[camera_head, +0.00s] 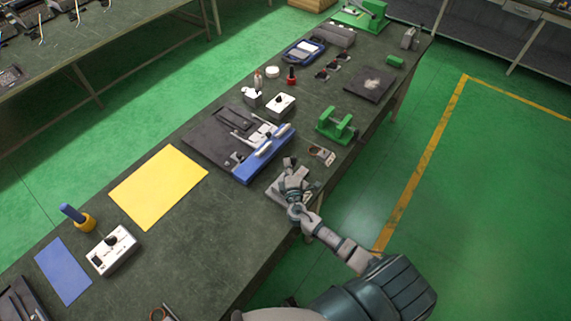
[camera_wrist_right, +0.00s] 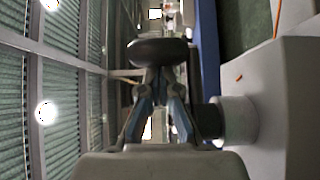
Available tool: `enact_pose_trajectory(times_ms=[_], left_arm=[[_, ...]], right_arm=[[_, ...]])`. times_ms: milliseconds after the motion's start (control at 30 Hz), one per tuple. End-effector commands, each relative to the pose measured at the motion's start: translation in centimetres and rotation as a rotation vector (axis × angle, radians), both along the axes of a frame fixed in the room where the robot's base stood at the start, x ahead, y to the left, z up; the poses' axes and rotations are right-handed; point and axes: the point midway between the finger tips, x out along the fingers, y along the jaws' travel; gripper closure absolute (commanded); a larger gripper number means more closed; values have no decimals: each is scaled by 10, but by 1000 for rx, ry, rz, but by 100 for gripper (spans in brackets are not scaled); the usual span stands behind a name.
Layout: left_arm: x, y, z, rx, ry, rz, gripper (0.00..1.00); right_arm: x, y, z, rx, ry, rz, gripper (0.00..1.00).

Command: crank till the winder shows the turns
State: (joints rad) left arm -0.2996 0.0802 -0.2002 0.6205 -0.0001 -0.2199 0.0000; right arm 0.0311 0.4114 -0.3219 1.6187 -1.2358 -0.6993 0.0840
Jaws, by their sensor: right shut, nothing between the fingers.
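The winder (camera_head: 274,195) appears to be the light grey device at the right edge of the workbench, mostly covered by my right gripper (camera_head: 290,165). In the right wrist view, a pale grey box (camera_wrist_right: 285,110) with a short round boss (camera_wrist_right: 237,119) stands to the right of the fingers. My right gripper (camera_wrist_right: 154,76) is shut and empty there. A dark rounded knob (camera_wrist_right: 158,52) shows right at its fingertips; I cannot tell whether they touch. No turn count is readable in either view. My left gripper is not in view.
A blue-edged fixture (camera_head: 262,155) lies just beyond the gripper, with a green stand (camera_head: 337,126) farther back. A yellow sheet (camera_head: 158,187) and a white box with a black knob (camera_head: 112,250) lie to the left. The bench surface (camera_head: 205,245) nearer the camera is bare.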

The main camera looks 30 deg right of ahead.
Motion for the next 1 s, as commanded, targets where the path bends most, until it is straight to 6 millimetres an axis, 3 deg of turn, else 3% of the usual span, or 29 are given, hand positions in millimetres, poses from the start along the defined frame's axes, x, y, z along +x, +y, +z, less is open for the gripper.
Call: enact_pose_trajectory(times_ms=[167,400,767,1000], left_arm=[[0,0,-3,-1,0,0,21],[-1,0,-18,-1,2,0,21],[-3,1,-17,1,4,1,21],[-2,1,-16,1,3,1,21]], right_arm=[[-1,0,-1,3,-2,-15,100],[-9,-10,-3,3,-1,-166,100],[-10,-11,0,0,-1,-178,100],[-34,5,-1,1,2,-175,100]])
